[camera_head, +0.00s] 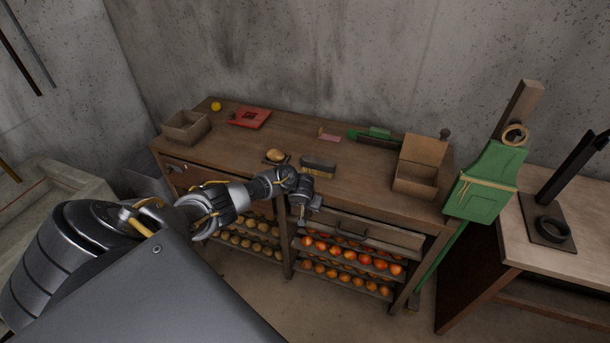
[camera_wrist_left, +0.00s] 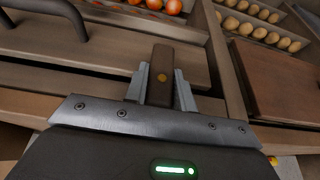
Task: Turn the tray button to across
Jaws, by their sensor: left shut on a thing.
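The tray button is a dark brown block with a round brass-coloured screw (camera_wrist_left: 162,77) in the left wrist view. It stands lengthwise up and down in that picture, crosswise to the long edge of the wooden tray front (camera_wrist_left: 95,58). My left gripper (camera_wrist_left: 160,88) is shut on it, with one grey finger on each side. In the head view my left gripper (camera_head: 302,216) is at the bench front, by the left end of the tray front (camera_head: 385,234); the button is too small to tell there. My right gripper is not in view.
A dark handle (camera_head: 350,233) sits on the tray front. Racks of orange fruit (camera_head: 345,256) lie below, potatoes (camera_head: 250,242) to the left. On the bench top are a brush (camera_head: 318,167), an open box (camera_head: 415,183) and a red item (camera_head: 249,117). A green apron (camera_head: 486,182) hangs right.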

